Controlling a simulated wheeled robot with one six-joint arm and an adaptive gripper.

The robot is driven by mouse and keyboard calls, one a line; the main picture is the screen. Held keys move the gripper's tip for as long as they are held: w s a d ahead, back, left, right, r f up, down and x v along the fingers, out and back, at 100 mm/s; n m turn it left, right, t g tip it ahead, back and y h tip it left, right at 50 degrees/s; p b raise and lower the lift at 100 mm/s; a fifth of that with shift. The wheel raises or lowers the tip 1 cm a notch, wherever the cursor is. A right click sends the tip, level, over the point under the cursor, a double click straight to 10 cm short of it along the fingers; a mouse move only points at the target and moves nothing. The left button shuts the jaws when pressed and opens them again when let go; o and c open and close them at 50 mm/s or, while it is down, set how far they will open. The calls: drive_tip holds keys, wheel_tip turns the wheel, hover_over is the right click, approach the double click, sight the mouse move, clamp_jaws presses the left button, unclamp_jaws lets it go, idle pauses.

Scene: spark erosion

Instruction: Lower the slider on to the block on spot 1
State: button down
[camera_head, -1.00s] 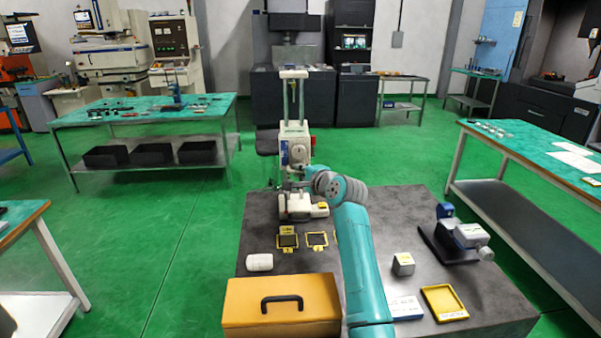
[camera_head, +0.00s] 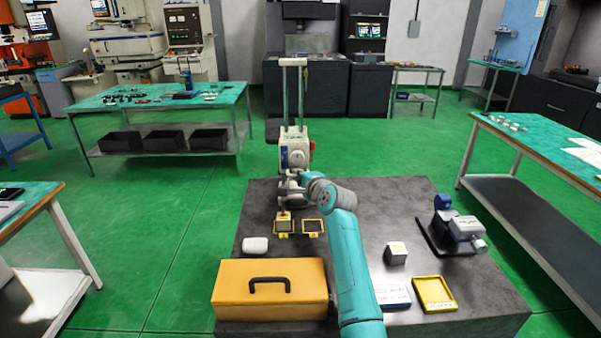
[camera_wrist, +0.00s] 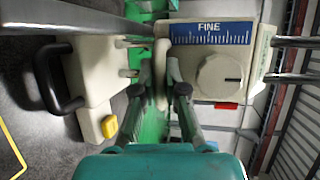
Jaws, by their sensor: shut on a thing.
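The slider (camera_head: 295,151) is a white body with a dial, on two upright posts of a white stand. In the wrist view the slider (camera_wrist: 215,62) shows a blue FINE scale and a round knob. My gripper (camera_head: 291,187) is in front of the slider; in the wrist view my gripper (camera_wrist: 176,84) has its fingers shut on a pale part at the slider's edge. The block (camera_head: 284,223) sits at the left yellow-framed spot, spot 1 (camera_head: 282,235), below and nearer than the slider. Whether anything touches the block is hidden.
A second yellow frame (camera_head: 312,227) lies to the right. An orange toolbox (camera_head: 270,290), a white roll (camera_head: 255,244), a grey cube (camera_head: 396,253), a yellow tray (camera_head: 434,294) and a vise-like device (camera_head: 458,231) stand on the dark bench. The wrist view shows a white part with a black handle (camera_wrist: 58,78).

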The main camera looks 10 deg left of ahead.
drive_tip(key=shift+f, duration=0.4)
drive_tip(key=c, duration=1.5)
unclamp_jaws()
drive_tip(key=shift+r, duration=0.1)
drive_tip(key=shift+s+d, duration=0.1)
drive_tip(key=v, duration=1.2)
